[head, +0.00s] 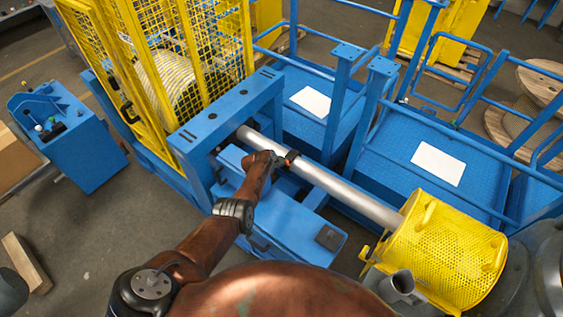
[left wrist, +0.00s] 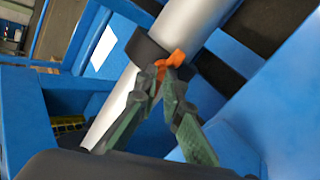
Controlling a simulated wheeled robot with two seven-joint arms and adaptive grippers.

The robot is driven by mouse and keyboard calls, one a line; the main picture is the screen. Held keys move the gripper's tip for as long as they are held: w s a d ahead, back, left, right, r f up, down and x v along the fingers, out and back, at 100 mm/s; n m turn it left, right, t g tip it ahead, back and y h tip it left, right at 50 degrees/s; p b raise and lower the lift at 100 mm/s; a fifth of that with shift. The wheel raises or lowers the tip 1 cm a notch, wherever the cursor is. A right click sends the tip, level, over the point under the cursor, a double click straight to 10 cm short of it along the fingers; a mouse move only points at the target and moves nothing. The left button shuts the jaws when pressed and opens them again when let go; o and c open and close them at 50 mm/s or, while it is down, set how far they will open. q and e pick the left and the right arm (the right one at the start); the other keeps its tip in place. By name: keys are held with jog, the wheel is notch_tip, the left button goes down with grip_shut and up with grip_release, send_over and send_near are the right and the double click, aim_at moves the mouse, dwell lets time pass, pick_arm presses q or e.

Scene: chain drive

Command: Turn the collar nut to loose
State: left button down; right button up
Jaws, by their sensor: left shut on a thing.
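A dark collar nut (head: 292,155) sits around the bright metal shaft (head: 345,194), just outside the blue frame. In the left wrist view the collar nut (left wrist: 146,47) is a black ring with an orange tab (left wrist: 177,58) sticking out toward me. My left gripper (head: 279,160) reaches the collar from the near side. In the left wrist view its two fingers (left wrist: 166,74) are closed together on the orange tab. The fingertips hide part of the tab. Any marking for tight or loose cannot be made out. My right gripper is not in view.
A yellow perforated drum (head: 445,250) stands at the shaft's right end. A yellow mesh cage (head: 205,38) rises behind the blue frame (head: 228,115). Blue platforms with railings (head: 400,150) lie beyond the shaft. A blue control box (head: 68,135) stands at left, with open floor before it.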

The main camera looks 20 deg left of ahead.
pick_arm(q)
jog(key=shift+s+d+f, duration=0.1)
jog(key=shift+s+f, duration=0.35)
jog(key=shift+f, duration=0.1)
jog(key=c, duration=2.4)
grip_release()
jog(key=o, duration=0.4)
jog(key=shift+w, duration=0.2)
jog(key=shift+o, duration=0.2)
jog(key=v, duration=1.2)
jog(key=shift+r, duration=0.25)
jog(key=shift+w, duration=0.2)
